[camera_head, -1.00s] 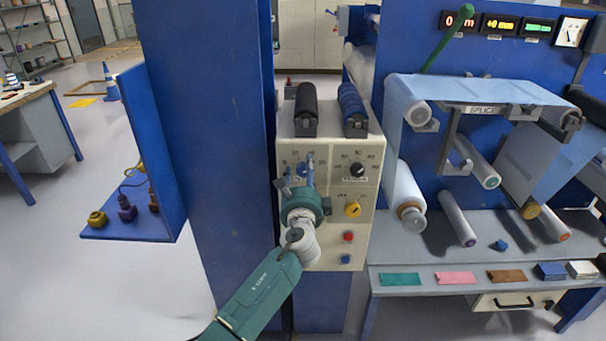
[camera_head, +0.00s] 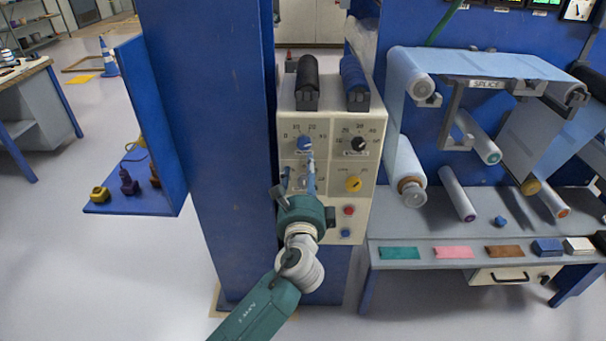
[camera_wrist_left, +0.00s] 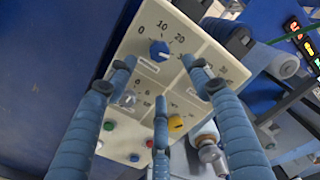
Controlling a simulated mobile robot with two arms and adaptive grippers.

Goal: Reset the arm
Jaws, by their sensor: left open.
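My left arm comes up from the bottom of the head view. Its left gripper (camera_head: 298,177) is in front of the cream control panel (camera_head: 358,207). The left wrist view shows its blue fingers (camera_wrist_left: 160,110) spread apart with nothing between them. Beyond the fingers are the blue knob (camera_wrist_left: 159,50), a grey knob (camera_wrist_left: 127,99) and the yellow knob (camera_wrist_left: 175,123). In the head view the blue knob (camera_head: 304,143) is just above the fingertips, and I cannot tell whether they touch the panel. My right gripper is not in view.
A blue column (camera_head: 205,150) stands left of the panel, with a small shelf (camera_head: 130,203) holding coloured fittings. At right are film rollers (camera_head: 405,170) and a bench (camera_head: 400,236) with coloured swatches. Open floor lies at the left.

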